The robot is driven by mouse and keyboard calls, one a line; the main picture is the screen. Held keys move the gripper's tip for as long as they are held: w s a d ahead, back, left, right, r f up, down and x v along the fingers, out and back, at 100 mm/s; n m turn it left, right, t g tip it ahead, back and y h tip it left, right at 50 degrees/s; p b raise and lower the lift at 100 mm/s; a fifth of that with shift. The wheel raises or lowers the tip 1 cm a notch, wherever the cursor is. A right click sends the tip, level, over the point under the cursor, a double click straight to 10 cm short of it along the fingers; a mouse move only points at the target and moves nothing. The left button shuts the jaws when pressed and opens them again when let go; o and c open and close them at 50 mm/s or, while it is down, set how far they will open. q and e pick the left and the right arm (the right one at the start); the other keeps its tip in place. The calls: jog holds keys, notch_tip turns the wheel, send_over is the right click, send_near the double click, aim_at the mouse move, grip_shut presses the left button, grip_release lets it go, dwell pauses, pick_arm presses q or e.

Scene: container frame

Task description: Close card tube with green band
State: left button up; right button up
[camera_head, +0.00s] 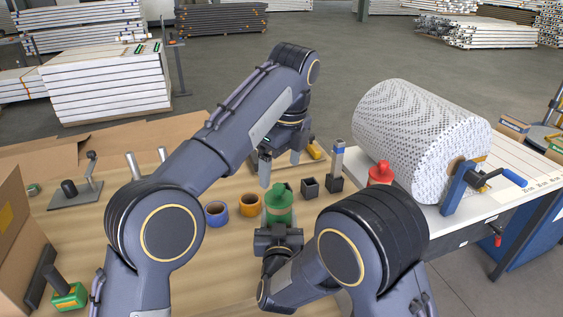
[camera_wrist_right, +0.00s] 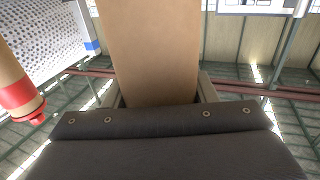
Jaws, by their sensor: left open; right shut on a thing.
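The card tube with green band shows in the head view as a green top (camera_head: 278,206) with a small knob, just beyond my right gripper (camera_head: 277,240). In the right wrist view its plain brown wall (camera_wrist_right: 152,50) fills the space between the fingers of my right gripper (camera_wrist_right: 157,88), which is shut on it. The green end is outside that view. I cannot tell whether the green cap is fully seated. My left gripper (camera_head: 280,168) is open and empty, fingers pointing down, just behind and above the green top.
A red-topped tube (camera_head: 381,172) stands to the right; it also shows in the right wrist view (camera_wrist_right: 20,97). Blue tape (camera_head: 216,212), orange tape (camera_head: 250,204) and small dark holders (camera_head: 310,187) lie close by. A large patterned roll (camera_head: 420,135) is at the right.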

pick_arm(q)
jog(key=shift+r, duration=0.4)
pick_arm(e)
jog(key=o, duration=1.5)
jog(key=shift+c, duration=0.2)
pick_arm(q)
jog(key=shift+f+b, duration=0.8)
jog(key=shift+f, duration=0.05)
pick_arm(e)
jog(key=s, duration=0.8)
pick_arm(q)
jog(key=shift+s+f, duration=0.1)
